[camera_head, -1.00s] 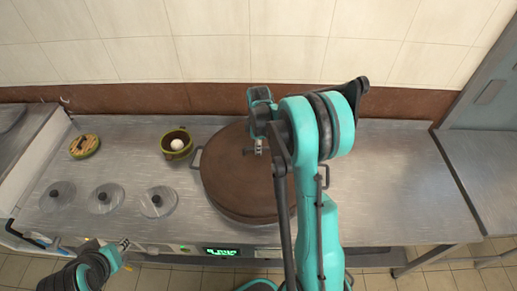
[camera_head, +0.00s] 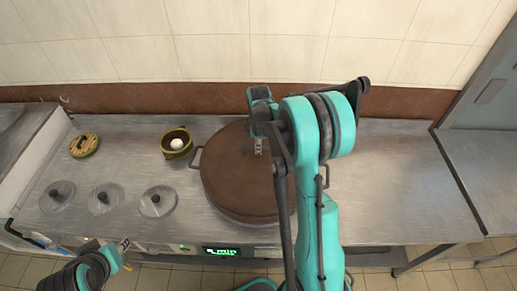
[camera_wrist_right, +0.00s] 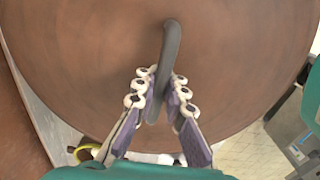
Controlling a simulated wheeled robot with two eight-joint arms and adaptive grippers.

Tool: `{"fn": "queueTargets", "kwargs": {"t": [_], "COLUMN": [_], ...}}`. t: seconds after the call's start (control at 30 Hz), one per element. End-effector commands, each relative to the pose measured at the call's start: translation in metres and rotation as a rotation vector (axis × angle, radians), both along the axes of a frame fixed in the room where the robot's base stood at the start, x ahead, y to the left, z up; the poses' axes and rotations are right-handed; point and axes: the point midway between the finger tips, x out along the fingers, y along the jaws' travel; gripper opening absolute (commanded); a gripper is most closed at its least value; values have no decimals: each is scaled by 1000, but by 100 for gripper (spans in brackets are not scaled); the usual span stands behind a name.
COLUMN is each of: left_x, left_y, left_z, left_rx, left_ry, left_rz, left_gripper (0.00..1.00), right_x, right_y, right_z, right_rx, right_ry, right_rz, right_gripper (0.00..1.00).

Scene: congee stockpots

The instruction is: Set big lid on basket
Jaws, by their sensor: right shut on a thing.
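The big lid (camera_head: 235,180) is a wide, round, brown disc with a bar handle. It covers a large vessel, of which a dark side handle (camera_head: 196,157) shows at the left. I cannot tell whether the lid rests on the vessel or hangs just above it. My right gripper (camera_head: 258,148) is over the lid's middle, partly hidden by my arm. In the right wrist view its fingers (camera_wrist_right: 156,88) are shut on the lid's dark handle. No thing is clearly recognisable as the basket. My left gripper (camera_head: 124,245) is low at the left; its jaws are too small to judge.
Several small metal lids with dark knobs, one here (camera_head: 157,201), lie on the steel counter (camera_head: 400,190). An olive pot (camera_head: 176,143) holds a white round thing. A round yellow-green item (camera_head: 84,145) stands far left. The counter right of the vessel is clear.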

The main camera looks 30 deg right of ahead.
Motion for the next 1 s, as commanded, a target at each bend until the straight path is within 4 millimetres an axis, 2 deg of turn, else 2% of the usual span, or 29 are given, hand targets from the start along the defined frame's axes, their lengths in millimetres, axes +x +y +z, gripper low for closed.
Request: {"fn": "queueTargets", "kwargs": {"t": [0.93,0.97,1.0], "left_x": [0,0,0], "left_y": [0,0,0], "left_z": [-9,-9,-9], "left_rx": [0,0,0], "left_ry": [0,0,0], "left_rz": [0,0,0], "left_gripper": [32,32,32], "right_x": [0,0,0], "right_y": [0,0,0], "right_z": [-12,-11,-11], "right_rx": [0,0,0], "right_ry": [0,0,0], "right_rz": [0,0,0], "right_gripper": [0,14,20]}}
